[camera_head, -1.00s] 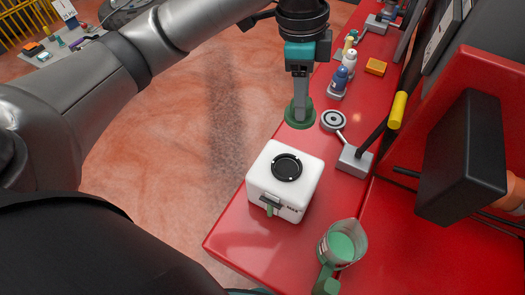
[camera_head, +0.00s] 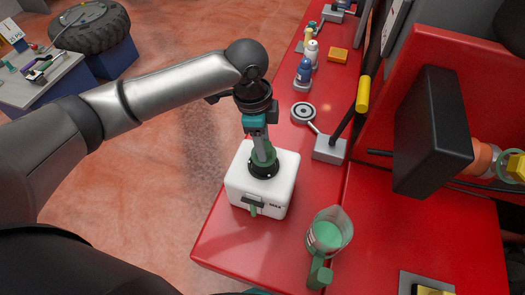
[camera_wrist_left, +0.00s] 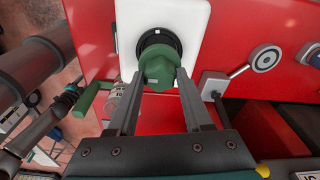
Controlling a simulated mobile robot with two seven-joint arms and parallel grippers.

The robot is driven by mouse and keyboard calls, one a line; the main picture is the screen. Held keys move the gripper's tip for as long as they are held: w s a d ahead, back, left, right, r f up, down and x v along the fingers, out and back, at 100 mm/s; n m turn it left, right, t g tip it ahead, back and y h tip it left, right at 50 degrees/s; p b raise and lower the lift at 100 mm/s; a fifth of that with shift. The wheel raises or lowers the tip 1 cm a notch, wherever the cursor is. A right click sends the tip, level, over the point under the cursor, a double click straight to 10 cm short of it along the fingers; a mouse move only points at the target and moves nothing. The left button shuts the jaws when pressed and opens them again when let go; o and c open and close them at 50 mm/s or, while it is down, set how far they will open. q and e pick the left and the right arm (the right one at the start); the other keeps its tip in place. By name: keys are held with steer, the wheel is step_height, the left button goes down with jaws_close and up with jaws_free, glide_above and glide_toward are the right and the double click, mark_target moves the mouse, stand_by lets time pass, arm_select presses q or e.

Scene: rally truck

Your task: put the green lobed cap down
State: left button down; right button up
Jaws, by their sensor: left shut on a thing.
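The green lobed cap (camera_wrist_left: 161,68) is between the fingertips of my left gripper (camera_head: 263,160), which is shut on it. In the left wrist view my left gripper (camera_wrist_left: 160,78) has a finger on either side of the cap. The cap is over the black round neck (camera_wrist_left: 158,40) of the white container (camera_head: 285,190). I cannot tell whether the cap touches the neck. In the head view the gripper hides part of the cap (camera_head: 269,156) and the neck. My right gripper is not in view.
The container stands on a red bench (camera_head: 230,247). A clear jug of green liquid (camera_head: 325,236) stands in front to its right. A lever with a yellow grip (camera_head: 363,94) rises behind it. Blue (camera_head: 304,72) and white (camera_head: 312,53) bottles stand farther back.

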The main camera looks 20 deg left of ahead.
arm_select(q)
step_height(320, 180, down, 4)
steer(key=shift+r, duration=0.15)
steer(key=shift+f, duration=0.2)
steer(key=shift+f, duration=0.15)
steer(key=shift+c, duration=1.6)
jaws_free()
steer(key=r, duration=0.4)
steer(key=a+r, duration=0.1)
steer(key=r, duration=0.7)
steer(key=shift+s+a+r, duration=0.15)
steer(key=shift+a, duration=0.05)
